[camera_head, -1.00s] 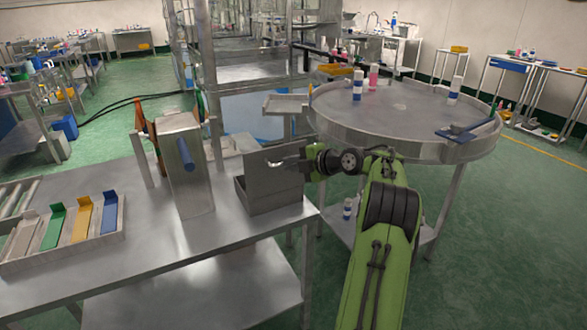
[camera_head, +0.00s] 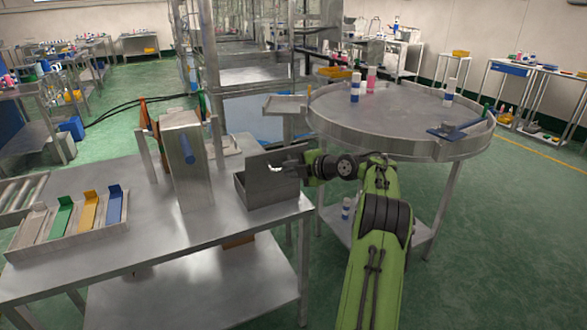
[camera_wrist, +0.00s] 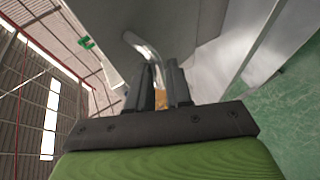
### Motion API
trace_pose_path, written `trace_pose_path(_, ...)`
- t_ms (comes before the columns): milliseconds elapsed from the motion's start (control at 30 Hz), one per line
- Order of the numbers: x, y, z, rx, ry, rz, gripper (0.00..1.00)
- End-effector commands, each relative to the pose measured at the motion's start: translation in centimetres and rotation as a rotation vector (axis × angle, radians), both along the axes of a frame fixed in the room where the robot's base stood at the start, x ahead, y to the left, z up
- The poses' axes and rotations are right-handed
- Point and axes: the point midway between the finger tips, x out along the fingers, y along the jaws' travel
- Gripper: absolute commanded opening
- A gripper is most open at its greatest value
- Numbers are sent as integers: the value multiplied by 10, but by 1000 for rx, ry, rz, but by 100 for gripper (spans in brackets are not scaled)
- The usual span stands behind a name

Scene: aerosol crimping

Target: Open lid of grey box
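The grey box (camera_head: 268,190) stands at the right end of the steel table. Its lid (camera_head: 277,157) is raised, leaning back from upright over the box's far side. My gripper (camera_head: 287,168) is in front of the lid's inner or front face, at its right part. In the wrist view my two dark fingers (camera_wrist: 161,68) stand apart with a gap between them. A curved metal handle (camera_wrist: 140,44) on the grey lid face reaches down to the fingertips. Whether it is touched by the fingers is unclear.
A steel press with a blue cylinder (camera_head: 186,150) stands left of the box. A tray (camera_head: 70,232) with coloured slots lies farther left. A large round table (camera_head: 400,107) with bottles is behind my arm. The table (camera_head: 150,235) is clear in front.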

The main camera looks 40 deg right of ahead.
Motion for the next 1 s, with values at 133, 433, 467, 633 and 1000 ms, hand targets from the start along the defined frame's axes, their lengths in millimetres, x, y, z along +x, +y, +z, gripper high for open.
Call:
trace_pose_path(133,0,0,-13,14,23,0,38)
trace_pose_path(433,-1,-1,-9,12,16,-2,39)
trace_pose_path(467,-1,-1,-9,12,15,-2,39)
trace_pose_path(633,-1,-1,-7,10,13,-2,39)
trace_pose_path(1000,-46,-9,14,7,12,-7,39)
